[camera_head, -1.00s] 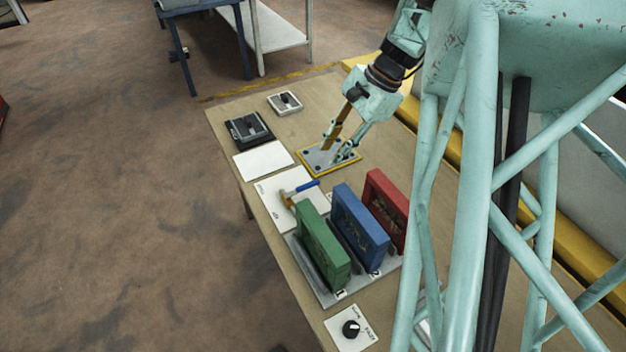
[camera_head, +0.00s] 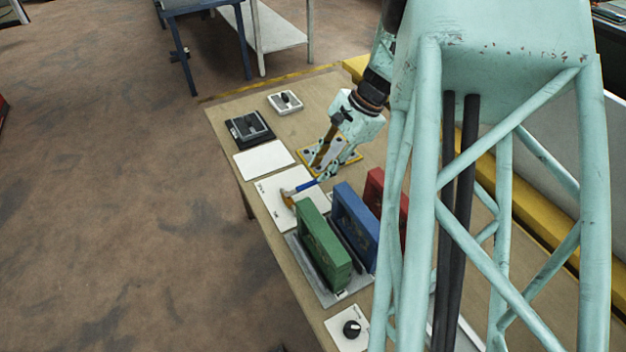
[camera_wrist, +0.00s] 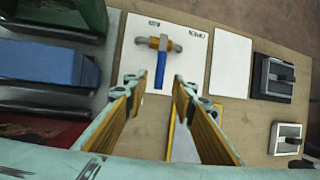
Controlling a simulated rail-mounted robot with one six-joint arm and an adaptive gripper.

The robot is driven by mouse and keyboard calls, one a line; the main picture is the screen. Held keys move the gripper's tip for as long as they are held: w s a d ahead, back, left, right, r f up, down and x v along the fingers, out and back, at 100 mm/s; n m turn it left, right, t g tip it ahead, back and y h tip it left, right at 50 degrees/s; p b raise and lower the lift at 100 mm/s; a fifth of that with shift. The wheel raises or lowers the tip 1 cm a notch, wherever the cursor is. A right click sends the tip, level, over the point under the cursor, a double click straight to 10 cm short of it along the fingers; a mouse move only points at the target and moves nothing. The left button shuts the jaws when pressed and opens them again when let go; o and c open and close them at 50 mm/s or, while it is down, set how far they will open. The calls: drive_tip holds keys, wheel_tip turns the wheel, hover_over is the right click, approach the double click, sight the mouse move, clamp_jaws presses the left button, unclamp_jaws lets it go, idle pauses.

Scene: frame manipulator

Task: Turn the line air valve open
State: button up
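The line air valve (camera_head: 288,199) has a brass body and a blue lever. It is mounted on a white labelled plate (camera_head: 277,207). In the wrist view the valve (camera_wrist: 160,43) is ahead of me, and its blue lever (camera_wrist: 161,70) points back toward my gripper. The word OPEN is printed on the plate right of the valve. My gripper (camera_wrist: 157,89) is open and empty, its fingertips either side of the lever's end in the picture. I cannot tell whether the lever is between them in depth. The head view shows my gripper (camera_head: 323,172) beyond the valve.
Green (camera_head: 323,245), blue (camera_head: 358,225) and red (camera_head: 376,190) upright blocks stand close to the valve. A yellow-edged plate (camera_head: 350,157) lies under my gripper. A blank white panel (camera_head: 263,160), a black switch box (camera_head: 249,128) and a grey switch (camera_head: 285,103) sit farther off.

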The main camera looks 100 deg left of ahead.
sight(311, 182)
drive_tip(key=shift+x, duration=3)
drive_tip(key=shift+c, duration=0.7)
clamp_jaws()
